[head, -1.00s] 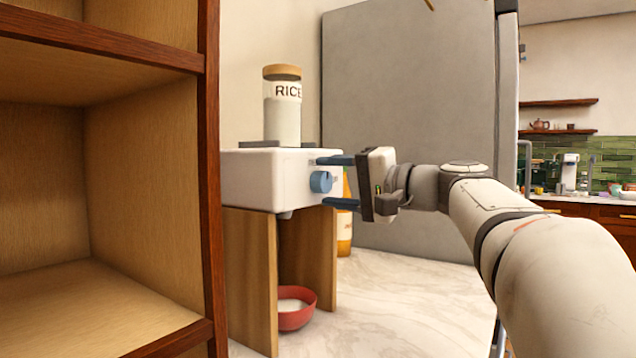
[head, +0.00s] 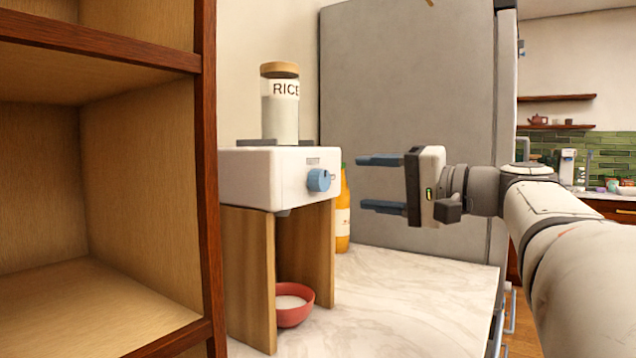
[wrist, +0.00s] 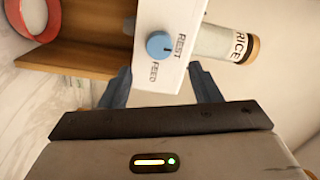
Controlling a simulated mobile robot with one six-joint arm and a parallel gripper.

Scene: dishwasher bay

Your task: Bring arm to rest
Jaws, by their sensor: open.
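My gripper (head: 381,183) is open and empty, its two blue fingers pointing left towards the rice dispenser. It is clear of the dispenser, with a gap between the fingertips and the blue knob (head: 318,180). The white dispenser box (head: 262,178) stands on wooden side panels, with a rice jar (head: 281,108) upright on top. In the wrist view, the knob (wrist: 160,45) shows beyond the fingers, beside the words REST and FEED. A red bowl (head: 295,306) with white contents sits under the dispenser.
An orange bottle (head: 343,215) stands behind the dispenser, near the grey fridge side (head: 410,80). A wooden shelf unit (head: 209,200) fills the left. The marble counter (head: 410,300) below my gripper is clear.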

